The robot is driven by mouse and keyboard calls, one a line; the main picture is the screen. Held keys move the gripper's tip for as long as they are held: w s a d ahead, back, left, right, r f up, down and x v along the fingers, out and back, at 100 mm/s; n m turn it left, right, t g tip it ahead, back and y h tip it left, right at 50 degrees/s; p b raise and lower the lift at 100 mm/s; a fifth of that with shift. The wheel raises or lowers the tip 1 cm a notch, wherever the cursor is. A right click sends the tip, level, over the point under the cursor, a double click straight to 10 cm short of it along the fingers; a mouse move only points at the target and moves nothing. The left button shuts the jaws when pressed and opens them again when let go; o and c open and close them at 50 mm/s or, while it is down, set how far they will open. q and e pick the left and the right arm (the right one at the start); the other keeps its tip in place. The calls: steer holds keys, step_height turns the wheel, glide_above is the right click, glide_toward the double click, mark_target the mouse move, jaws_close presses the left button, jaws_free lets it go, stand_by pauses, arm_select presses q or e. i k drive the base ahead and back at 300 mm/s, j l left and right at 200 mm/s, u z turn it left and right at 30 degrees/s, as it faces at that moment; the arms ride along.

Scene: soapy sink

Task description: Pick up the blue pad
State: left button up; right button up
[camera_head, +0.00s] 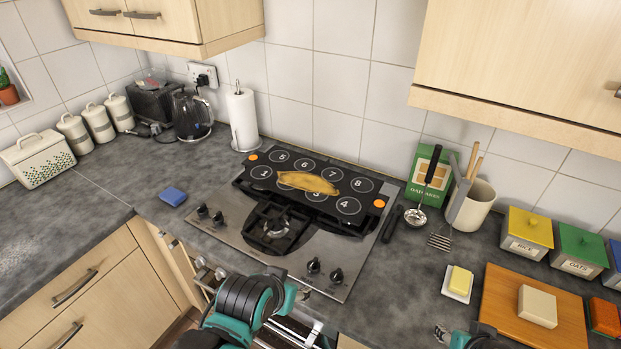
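The blue pad (173,196) lies flat on the grey worktop, left of the hob and near the front edge. Nothing covers it. My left arm reaches in from the bottom, in front of the hob. Its gripper (302,292) is small and partly hidden near the hob's front edge, well to the right of the pad and apart from it. My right gripper (441,333) shows only in part at the bottom edge, far to the right of the pad. I cannot tell whether either gripper is open or shut.
A kettle (192,117) and paper roll (242,120) stand behind the pad. A wooden board (498,298) lies at right. The worktop around the pad is clear.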

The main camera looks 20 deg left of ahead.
mark_target(172, 196)
steer(key=u, duration=1.7)
